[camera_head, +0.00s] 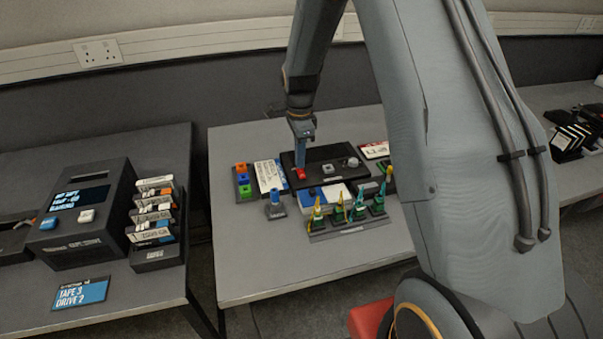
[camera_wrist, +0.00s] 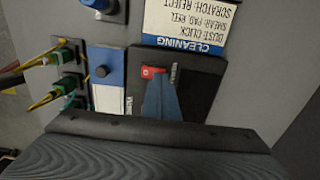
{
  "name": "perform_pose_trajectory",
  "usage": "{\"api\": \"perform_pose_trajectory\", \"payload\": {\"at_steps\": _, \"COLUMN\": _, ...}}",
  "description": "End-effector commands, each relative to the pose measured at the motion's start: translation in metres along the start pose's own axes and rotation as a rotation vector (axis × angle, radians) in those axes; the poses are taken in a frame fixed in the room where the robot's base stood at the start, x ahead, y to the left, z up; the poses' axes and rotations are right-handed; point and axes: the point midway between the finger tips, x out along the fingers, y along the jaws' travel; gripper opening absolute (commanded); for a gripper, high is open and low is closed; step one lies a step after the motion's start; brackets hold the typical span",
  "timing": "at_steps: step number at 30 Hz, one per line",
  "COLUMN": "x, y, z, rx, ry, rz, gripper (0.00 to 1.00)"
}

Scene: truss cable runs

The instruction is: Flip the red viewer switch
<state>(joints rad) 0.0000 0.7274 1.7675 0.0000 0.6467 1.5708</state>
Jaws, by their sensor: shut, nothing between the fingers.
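The red switch (camera_head: 301,174) sits at the left part of a black viewer panel (camera_head: 325,154) on the middle table. In the wrist view the red switch (camera_wrist: 149,72) shows just past my fingertips, partly covered by them. My gripper (camera_head: 300,164) points down with its blue fingers closed together, directly over the switch. In the wrist view my gripper (camera_wrist: 157,78) is a narrow blue wedge with nothing held. I cannot tell whether the fingertips touch the switch. A grey knob (camera_head: 353,162) is on the right of the panel.
A stand of green and yellow connectors (camera_head: 347,217) is in front of the panel. A blue-topped holder (camera_head: 275,206) and colored blocks (camera_head: 242,182) stand left. A white cleaning card (camera_wrist: 190,20) lies near the panel. A tape drive box (camera_head: 82,212) is on the left table.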

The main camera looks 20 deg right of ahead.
Motion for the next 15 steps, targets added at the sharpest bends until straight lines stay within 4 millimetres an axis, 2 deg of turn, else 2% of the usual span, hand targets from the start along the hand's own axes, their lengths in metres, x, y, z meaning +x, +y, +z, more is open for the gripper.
{"api": "perform_pose_trajectory", "payload": {"at_steps": 15, "x": 0.0038, "y": 0.0001, "z": 0.0, "rx": 0.0, "ry": 0.0, "rz": 0.0, "gripper": 0.0}}
